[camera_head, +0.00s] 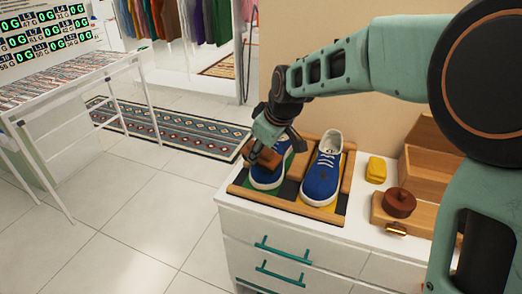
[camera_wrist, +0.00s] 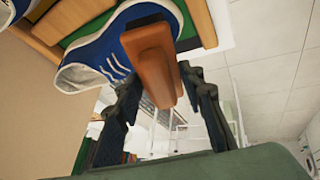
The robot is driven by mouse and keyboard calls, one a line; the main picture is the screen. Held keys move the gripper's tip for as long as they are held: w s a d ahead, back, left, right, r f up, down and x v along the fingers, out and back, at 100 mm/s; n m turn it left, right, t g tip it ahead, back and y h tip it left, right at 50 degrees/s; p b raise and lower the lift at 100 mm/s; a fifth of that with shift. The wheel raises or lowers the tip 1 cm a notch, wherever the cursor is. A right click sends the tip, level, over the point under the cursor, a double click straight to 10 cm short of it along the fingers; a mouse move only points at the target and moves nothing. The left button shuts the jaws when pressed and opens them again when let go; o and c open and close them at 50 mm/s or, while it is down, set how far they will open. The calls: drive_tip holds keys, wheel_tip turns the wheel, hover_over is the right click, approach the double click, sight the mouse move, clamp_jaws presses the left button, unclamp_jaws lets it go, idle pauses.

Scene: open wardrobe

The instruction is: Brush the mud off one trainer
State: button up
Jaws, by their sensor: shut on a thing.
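Two blue trainers with white soles and laces lie side by side on a wood-edged tray (camera_head: 297,208) with green and yellow patches. My gripper (camera_head: 268,150) is shut on a brown wooden brush (camera_head: 263,159) over the left trainer (camera_head: 268,177). In the wrist view, the brush (camera_wrist: 155,60) is between the fingers and overlaps the blue trainer (camera_wrist: 95,55); I cannot tell whether they touch. The brush hides part of that trainer. The right trainer (camera_head: 321,180) is clear of my gripper and has a small dark mark on its toe.
The tray sits on a white drawer cabinet (camera_head: 290,232) with teal handles. To its right are a yellow block (camera_head: 376,169), a round brown lidded pot (camera_head: 399,202) and a wooden box (camera_head: 428,150). A patterned rug (camera_head: 175,130) and white table frame (camera_head: 70,85) are at left.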

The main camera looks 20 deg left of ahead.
drive_tip(key=shift+s+r+p, duration=0.25)
drive_tip(key=shift+r+p, duration=0.25)
drive_tip(key=shift+r, duration=0.5)
drive_tip(key=shift+s+r+p, duration=0.25)
drive_tip(key=shift+r+p, duration=0.25)
drive_tip(key=shift+r, duration=0.45)
drive_tip(key=shift+s+r+p, duration=0.25)
drive_tip(key=shift+r+p, duration=0.25)
drive_tip(key=shift+r, duration=0.5)
